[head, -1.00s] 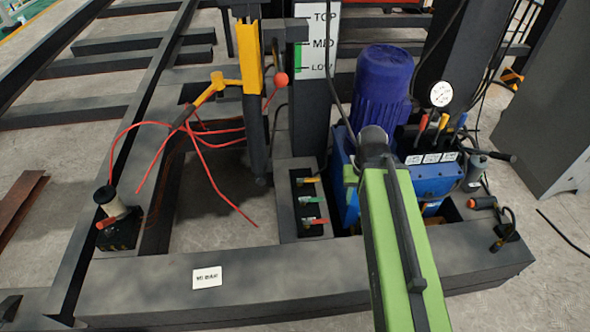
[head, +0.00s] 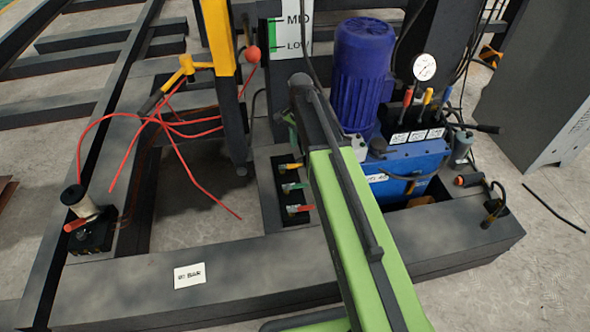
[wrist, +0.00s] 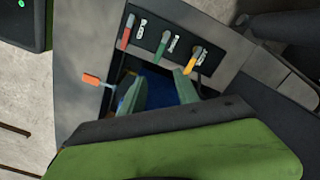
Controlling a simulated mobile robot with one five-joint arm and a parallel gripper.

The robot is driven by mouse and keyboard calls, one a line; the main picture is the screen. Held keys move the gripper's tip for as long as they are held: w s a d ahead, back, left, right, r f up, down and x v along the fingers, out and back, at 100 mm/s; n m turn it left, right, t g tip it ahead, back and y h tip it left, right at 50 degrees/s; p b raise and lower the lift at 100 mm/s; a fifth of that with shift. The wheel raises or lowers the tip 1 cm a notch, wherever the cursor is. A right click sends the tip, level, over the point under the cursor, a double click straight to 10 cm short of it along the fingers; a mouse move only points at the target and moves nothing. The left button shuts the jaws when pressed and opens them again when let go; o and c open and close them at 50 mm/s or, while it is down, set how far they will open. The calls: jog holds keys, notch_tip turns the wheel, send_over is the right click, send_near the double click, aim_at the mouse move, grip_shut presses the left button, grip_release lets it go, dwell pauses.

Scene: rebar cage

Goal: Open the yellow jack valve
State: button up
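The yellow jack valve (head: 291,167) is the top lever of a dark three-valve panel in the head view, above a green valve (head: 292,187) and a red valve (head: 298,208). In the wrist view the yellow lever (wrist: 191,61) is at the right of the row, beside the green lever (wrist: 163,45) and the red lever (wrist: 126,31). My gripper (wrist: 156,76) is open, its two green fingers apart with nothing between them. The right fingertip overlaps the lower end of the yellow lever in the picture; I cannot tell whether they touch. In the head view my arm hides most of the gripper.
A blue pump with a blue motor (head: 362,75) and a gauge (head: 424,67) stands right of the panel. A yellow post (head: 218,35) with a red ball knob (head: 252,54) and red hoses (head: 180,130) are to the left. A dark beam (head: 120,290) runs in front.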

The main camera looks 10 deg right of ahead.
aim_at(294, 166)
jog(key=w+f+m+b, duration=0.2)
jog(key=w+f+m, duration=0.2)
jog(key=w+m, duration=0.5)
jog(key=shift+n, duration=0.8)
jog(key=f+b, duration=0.5)
jog(key=b, duration=0.1)
jog(key=w+f+b, duration=0.1)
jog(key=f+b, duration=0.5)
jog(key=w+f+b, duration=0.1)
jog(key=f+b, duration=0.5)
jog(key=shift+d+f, duration=0.2)
jog(key=shift+f, duration=0.05)
jog(key=shift+r, duration=0.1)
grip_shut()
jog(key=shift+a, duration=0.2)
